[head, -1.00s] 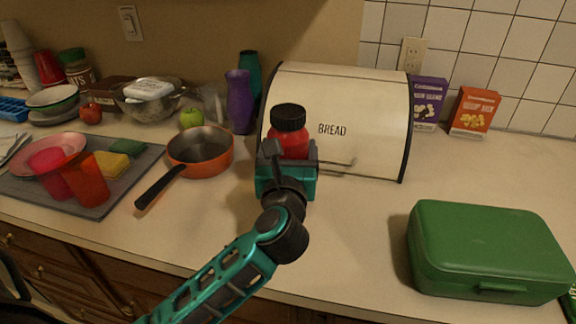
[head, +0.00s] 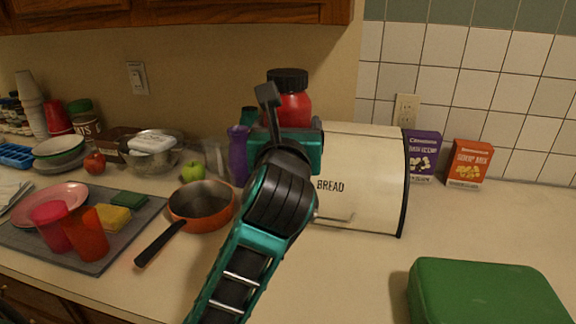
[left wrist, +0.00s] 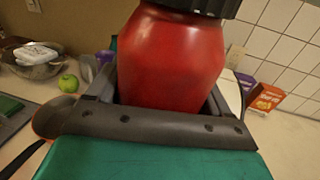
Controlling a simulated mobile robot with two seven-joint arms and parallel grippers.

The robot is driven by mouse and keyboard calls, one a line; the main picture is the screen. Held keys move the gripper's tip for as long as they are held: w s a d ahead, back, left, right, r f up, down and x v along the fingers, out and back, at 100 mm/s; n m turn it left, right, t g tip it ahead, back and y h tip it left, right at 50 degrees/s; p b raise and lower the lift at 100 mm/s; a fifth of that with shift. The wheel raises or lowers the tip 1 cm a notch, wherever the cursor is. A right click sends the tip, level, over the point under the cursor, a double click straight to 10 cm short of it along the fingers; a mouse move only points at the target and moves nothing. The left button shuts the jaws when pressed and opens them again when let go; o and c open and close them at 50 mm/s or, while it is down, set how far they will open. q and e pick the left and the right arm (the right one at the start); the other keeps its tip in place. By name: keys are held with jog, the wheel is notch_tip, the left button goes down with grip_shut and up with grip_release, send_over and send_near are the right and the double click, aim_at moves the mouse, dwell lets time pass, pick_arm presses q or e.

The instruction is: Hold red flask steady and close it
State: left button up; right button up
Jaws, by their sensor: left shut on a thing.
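The red flask (head: 295,107) has a black lid (head: 288,78) on its top and stands upright, lifted in front of the bread box. My left gripper (head: 284,127) is shut on the flask and holds it up off the counter. In the left wrist view the flask's red body (left wrist: 172,60) fills the space between the fingers, and the lid (left wrist: 200,6) shows at the top edge. I cannot tell whether the lid is fully tight. My right gripper is not in view.
The cream bread box (head: 362,170) stands behind my left arm. An orange pan (head: 200,205) and a grey mat with cups (head: 150,205) lie to the left. A green case (head: 485,295) is at the front right.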

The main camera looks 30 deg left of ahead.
aim_at(288, 107)
pick_arm(q)
jog(key=shift+r, duration=1.85)
jog(key=o, duration=0.7)
jog(key=c, duration=1.1)
jog(key=shift+s, duration=0.15)
